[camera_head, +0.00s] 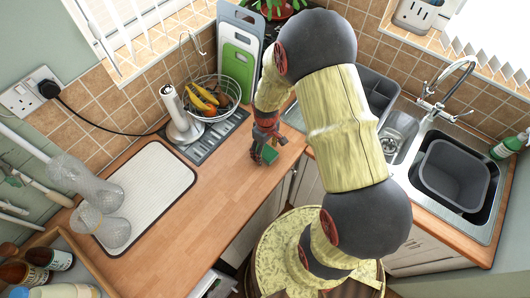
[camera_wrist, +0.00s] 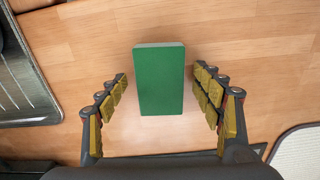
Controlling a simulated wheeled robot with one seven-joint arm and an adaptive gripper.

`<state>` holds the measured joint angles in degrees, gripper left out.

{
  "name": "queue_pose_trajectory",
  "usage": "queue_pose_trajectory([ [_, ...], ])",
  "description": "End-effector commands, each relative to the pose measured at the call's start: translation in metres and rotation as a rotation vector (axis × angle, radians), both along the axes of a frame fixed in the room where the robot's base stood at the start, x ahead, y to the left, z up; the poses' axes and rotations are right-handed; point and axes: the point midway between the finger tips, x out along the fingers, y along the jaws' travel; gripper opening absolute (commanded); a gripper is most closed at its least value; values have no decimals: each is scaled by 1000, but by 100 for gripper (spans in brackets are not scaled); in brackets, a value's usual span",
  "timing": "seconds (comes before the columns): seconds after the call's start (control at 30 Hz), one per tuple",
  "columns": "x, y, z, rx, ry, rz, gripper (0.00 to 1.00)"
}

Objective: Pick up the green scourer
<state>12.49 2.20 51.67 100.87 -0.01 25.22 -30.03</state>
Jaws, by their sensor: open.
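The green scourer (camera_wrist: 160,82) is a rectangular green block on the wooden worktop. In the wrist view it lies between the two fingers of my gripper (camera_wrist: 164,92), with a gap on each side. My gripper is open and neither finger appears to touch the scourer. In the head view my gripper (camera_head: 262,152) is low over the worktop near its front edge. The scourer (camera_head: 269,154) shows there only in part, beside the fingers, and the rest is hidden by my gripper.
A white ridged mat (camera_head: 140,196) lies on the worktop (camera_head: 196,226) to the left. The sink (camera_head: 455,175) is at the right. Worktop left of my gripper is clear.

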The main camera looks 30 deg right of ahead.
Motion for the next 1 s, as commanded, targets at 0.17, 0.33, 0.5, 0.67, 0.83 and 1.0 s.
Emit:
queue_pose_trajectory([
  [0.17,0,0,0,0,0,0,60],
  [0.33,0,0,0,0,1,0,50],
  [0.5,0,0,0,0,1,0,41],
  [0.67,0,0,0,0,1,0,31],
  [0.83,0,0,0,0,1,0,31],
  [1.0,0,0,3,0,0,0,31],
])
